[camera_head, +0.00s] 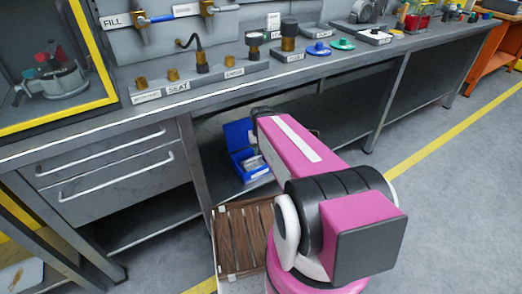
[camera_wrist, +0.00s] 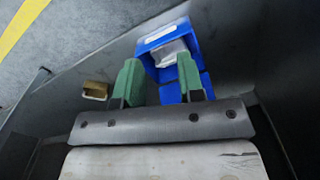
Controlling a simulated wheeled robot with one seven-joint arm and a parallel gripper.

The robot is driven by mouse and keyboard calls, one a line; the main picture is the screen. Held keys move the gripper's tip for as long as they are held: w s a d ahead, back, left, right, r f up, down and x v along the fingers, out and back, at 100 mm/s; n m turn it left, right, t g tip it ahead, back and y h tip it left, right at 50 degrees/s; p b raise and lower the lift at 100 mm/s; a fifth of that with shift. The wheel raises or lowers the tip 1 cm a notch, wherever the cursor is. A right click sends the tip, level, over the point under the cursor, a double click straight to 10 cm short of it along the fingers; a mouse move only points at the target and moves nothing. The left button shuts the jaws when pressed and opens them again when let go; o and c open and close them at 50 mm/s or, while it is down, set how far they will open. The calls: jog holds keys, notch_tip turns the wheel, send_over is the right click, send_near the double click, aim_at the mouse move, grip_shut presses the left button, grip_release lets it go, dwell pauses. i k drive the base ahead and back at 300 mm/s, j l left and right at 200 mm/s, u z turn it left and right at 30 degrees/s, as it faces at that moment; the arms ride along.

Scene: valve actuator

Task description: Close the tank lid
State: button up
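No part is clearly recognizable as the tank lid. A yellow-framed case (camera_head: 108,62) at the left of the bench holds a metal pot-like part (camera_head: 58,82); I cannot tell whether it is the tank. A blue box (camera_head: 237,137) is below the bench top, with one blue panel raised and a grey item in its lower part. It also shows in the wrist view (camera_wrist: 148,47), beyond my fingers. My gripper (camera_wrist: 158,60) has two green fingers, apart, with nothing clearly held between them. In the head view my pink arm hides most of the gripper.
The bench (camera_head: 330,68) carries a grey rack (camera_head: 200,80) of brass fittings and coloured discs (camera_head: 342,44). Drawers (camera_head: 110,165) are at the left. A wooden slatted crate (camera_head: 243,240) stands near my arm. A small tan container (camera_wrist: 96,91) lies left of my fingers.

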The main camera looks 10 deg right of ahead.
aim_at(236, 133)
jog(key=i+l+u, duration=0.15)
jog(key=l, duration=0.8)
jog(key=l+u, duration=0.2)
jog(key=l, duration=0.8)
jog(key=l+u, duration=0.15)
jog(key=l, duration=0.8)
jog(key=k+l+u, duration=0.2)
jog(key=l, duration=0.8)
jog(key=i+l, duration=0.3)
jog(key=l+u, duration=0.05)
